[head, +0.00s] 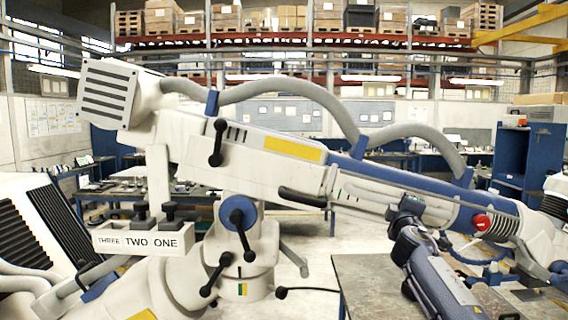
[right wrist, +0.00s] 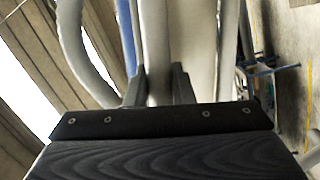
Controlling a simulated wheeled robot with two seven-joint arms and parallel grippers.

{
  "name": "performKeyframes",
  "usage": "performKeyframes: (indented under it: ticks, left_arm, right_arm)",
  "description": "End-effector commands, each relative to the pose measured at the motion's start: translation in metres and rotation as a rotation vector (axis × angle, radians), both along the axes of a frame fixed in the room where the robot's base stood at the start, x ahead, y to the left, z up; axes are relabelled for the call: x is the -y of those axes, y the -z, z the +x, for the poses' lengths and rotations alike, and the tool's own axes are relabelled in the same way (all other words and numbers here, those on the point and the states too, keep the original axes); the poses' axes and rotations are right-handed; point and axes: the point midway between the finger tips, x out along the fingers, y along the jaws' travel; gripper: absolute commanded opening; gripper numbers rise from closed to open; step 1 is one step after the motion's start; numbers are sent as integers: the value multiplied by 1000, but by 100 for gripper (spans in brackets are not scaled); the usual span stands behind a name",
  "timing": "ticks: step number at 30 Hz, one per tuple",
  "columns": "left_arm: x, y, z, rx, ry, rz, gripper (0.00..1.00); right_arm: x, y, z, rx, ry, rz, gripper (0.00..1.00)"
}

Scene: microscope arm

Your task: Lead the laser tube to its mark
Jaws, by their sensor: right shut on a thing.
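The laser tube, which I take to be the long white-and-blue barrel (head: 365,190), slopes down from upper left to right on a jointed stand (head: 240,255). A red knob (head: 481,222) sits near its right end. My right gripper (head: 398,208) is at the underside of the barrel, right of centre. In the right wrist view its fingers (right wrist: 158,88) are shut on a pale grey tubular part (right wrist: 154,50). I cannot tell which part of the barrel that is. My left gripper is not in view. I cannot make out a sure mark for the tube.
A box labelled THREE TWO ONE (head: 143,238) carries dark knobs at the left. Black levers (head: 218,143) stick out from the stand and barrel. A grey hose (head: 290,82) arches above. A dark bench top (head: 375,280) lies below my right arm. Blue cabinets stand at the right.

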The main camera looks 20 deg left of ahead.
Motion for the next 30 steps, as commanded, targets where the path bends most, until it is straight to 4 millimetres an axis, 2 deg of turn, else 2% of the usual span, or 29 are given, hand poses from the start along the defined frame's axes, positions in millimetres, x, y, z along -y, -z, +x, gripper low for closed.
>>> performKeyframes:
  ticks: [21, 30]
  left_arm:
    - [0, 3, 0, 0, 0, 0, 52]
    - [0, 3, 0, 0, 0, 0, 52]
  right_arm:
    - [27, 8, 11, -4, 16, -1, 0]
    - [26, 8, 10, -3, 15, -2, 0]
